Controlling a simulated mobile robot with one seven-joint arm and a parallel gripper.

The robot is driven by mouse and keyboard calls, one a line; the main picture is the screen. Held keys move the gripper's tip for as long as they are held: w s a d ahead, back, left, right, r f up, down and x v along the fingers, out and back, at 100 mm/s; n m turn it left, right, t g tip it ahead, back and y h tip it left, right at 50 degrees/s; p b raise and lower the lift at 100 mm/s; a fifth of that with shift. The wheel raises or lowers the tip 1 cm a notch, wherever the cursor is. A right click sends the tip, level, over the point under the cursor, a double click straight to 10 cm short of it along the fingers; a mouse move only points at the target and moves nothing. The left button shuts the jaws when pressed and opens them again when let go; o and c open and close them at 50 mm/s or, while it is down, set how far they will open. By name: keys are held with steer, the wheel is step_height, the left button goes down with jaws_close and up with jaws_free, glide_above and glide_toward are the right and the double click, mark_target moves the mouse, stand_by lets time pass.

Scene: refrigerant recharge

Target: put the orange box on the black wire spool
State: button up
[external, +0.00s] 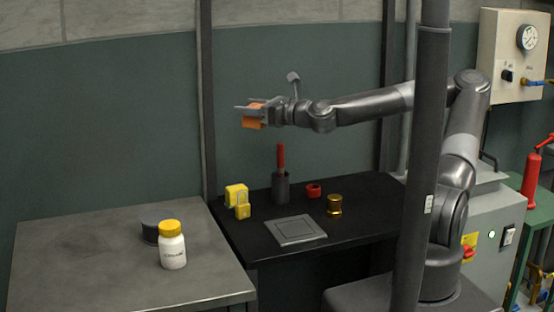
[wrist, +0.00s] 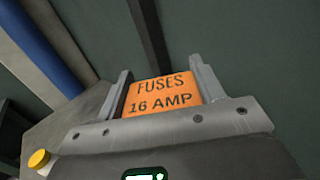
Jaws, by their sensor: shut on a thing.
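The orange box (external: 253,117) is held in the air by my gripper (external: 249,110), high above the back of the black table. In the wrist view the orange box (wrist: 160,95) reads "FUSES 16 AMP" and sits between the two fingers of my gripper (wrist: 161,90). A dark round object, which looks like the black wire spool (external: 151,231), stands on the grey table at the left, partly behind a white bottle. My gripper is above and to the right of it in the external view.
The white bottle with yellow cap (external: 173,248) stands right against the spool in the picture. The black table (external: 350,235) carries a yellow item (external: 237,198), a dark cup with a red handle (external: 281,182), a red ring (external: 314,190), a brass cylinder (external: 334,205) and a grey plate (external: 295,230).

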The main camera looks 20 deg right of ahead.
steer(key=s+a+n+g+y, duration=0.25)
steer(key=s+a, duration=0.25)
steer(key=a, duration=0.5)
steer(key=s+a+n+g+y, duration=0.15)
steer(key=s+a+g, duration=0.25)
steer(key=a, duration=0.6)
glide_above(151, 216)
steer(key=shift+n+t, duration=0.25)
steer(key=shift+n, duration=0.05)
step_height(151, 216, down, 12)
steer(key=shift+s+f, duration=0.1)
steer(key=shift+a+f, duration=0.15)
steer(key=shift+f, duration=1.9)
steer(key=o, duration=1)
steer(key=shift+f, duration=0.15)
